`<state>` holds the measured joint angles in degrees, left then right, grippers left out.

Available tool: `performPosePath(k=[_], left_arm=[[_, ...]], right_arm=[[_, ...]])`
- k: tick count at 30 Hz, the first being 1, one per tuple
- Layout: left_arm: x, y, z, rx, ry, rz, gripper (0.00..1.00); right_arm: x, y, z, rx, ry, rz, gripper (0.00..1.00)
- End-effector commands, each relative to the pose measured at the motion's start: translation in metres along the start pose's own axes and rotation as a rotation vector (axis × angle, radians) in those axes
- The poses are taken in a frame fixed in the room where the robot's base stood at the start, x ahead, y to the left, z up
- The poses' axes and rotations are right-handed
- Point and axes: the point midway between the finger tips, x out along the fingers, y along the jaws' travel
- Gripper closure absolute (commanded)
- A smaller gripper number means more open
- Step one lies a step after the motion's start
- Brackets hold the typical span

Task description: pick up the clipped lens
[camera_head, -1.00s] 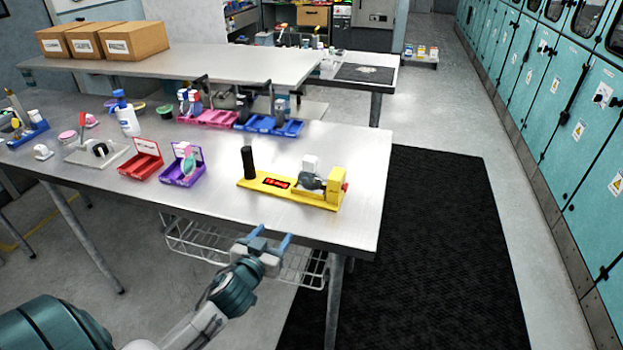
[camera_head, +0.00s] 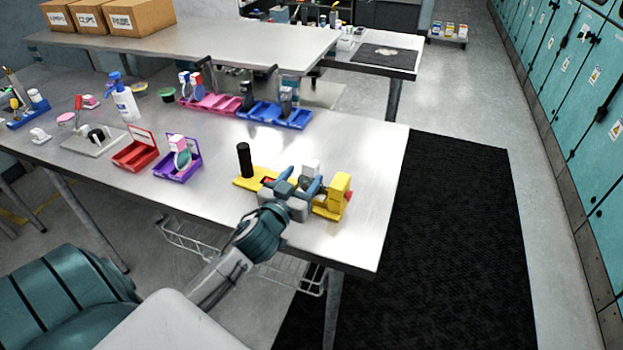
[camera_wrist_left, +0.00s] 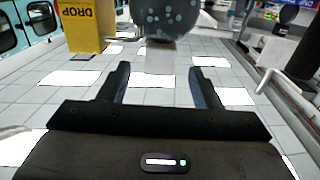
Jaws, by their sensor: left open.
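The clipped lens is a dark speckled disc (camera_wrist_left: 168,18) at the top of the left wrist view, ahead of my fingertips. In the head view its white clip (camera_head: 310,167) shows over the yellow stand (camera_head: 247,182), and my gripper hides most of the disc. My left gripper (camera_head: 300,184) is open at the near side of the stand. In the left wrist view the two fingers (camera_wrist_left: 160,78) stand apart with nothing between them, and the disc is beyond their tips. My right gripper is not in view.
A yellow block (camera_wrist_left: 84,26) lettered DROP stands left of the disc in the wrist view. A black post (camera_head: 244,160) rises from the stand's left end. A purple box (camera_head: 178,171), a red box (camera_head: 135,155) and blue trays (camera_head: 273,115) stand left and behind. Table near the right edge is clear.

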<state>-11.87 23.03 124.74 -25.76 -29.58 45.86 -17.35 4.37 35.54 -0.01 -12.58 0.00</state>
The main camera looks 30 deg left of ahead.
Motion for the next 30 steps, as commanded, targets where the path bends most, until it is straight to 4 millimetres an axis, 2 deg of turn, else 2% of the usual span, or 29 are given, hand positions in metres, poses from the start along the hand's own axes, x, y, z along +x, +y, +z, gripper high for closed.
performPosePath(k=[3, 5, 12, 16, 26, 30], left_arm=[[0.012, 0.0, -0.002, 0.0, 0.0, -0.002, 0.42], [0.015, 0.0, -0.002, 0.0, 0.0, -0.001, 0.42], [0.043, 0.0, -0.007, -0.002, -0.001, -0.002, 0.42], [0.059, 0.0, -0.005, -0.002, 0.0, -0.002, 0.42], [0.066, 0.0, -0.001, 0.0, 0.0, 0.0, 0.42], [0.066, 0.0, -0.001, 0.0, 0.0, 0.0, 0.69]], right_arm=[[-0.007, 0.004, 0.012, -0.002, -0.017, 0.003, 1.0], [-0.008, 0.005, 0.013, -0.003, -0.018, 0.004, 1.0], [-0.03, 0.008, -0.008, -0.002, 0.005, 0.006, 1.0], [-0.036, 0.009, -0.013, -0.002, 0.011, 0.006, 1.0], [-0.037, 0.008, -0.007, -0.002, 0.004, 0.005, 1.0], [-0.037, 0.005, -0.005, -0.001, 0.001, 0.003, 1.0]])
